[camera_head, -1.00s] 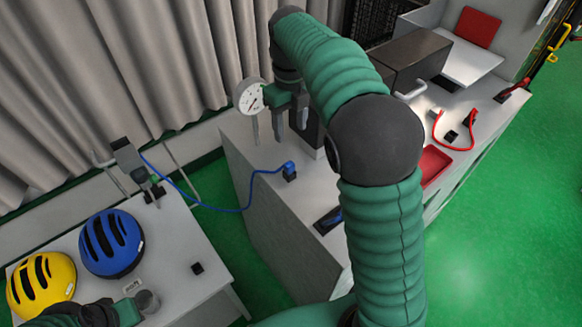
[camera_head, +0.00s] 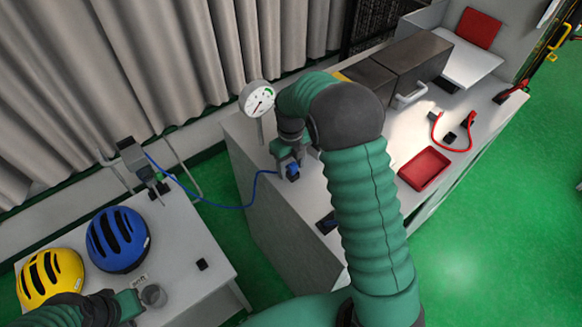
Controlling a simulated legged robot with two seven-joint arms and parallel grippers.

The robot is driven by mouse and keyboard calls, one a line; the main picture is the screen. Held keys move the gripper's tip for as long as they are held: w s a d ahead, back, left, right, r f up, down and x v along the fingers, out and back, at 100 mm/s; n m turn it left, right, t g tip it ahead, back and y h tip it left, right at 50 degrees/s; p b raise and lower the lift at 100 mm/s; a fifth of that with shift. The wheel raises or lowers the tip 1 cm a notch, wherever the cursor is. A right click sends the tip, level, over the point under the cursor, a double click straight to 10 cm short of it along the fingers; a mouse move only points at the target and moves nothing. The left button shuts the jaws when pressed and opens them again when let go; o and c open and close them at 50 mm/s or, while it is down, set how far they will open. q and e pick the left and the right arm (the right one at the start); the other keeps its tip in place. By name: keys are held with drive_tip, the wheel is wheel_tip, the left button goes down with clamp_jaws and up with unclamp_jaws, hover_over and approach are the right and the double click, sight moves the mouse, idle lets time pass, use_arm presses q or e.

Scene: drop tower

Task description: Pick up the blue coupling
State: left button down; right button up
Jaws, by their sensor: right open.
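The blue coupling (camera_head: 292,172) sits at the end of a thin blue hose (camera_head: 240,206), on top of the grey cabinet (camera_head: 262,205) near its left edge. My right gripper (camera_head: 288,168) is lowered over the coupling from above. Its jaws are open, with the coupling between or just beside the fingers. The fingers partly hide it, so contact cannot be told. My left gripper (camera_head: 130,304) is at the bottom left, over the low table, by a grey round piece (camera_head: 153,295). Whether its jaws are open cannot be told.
A dial gauge (camera_head: 257,98) stands close behind my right gripper. Blue (camera_head: 117,240) and yellow (camera_head: 50,277) helmets lie there. A red tray (camera_head: 425,168) and red hose (camera_head: 455,145) lie right of my arm.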

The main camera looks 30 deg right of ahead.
drive_tip(key=c, duration=0.3)
drive_tip(key=shift+s+d, duration=0.15)
drive_tip(key=shift+d, duration=0.3)
drive_tip(key=c, duration=0.8)
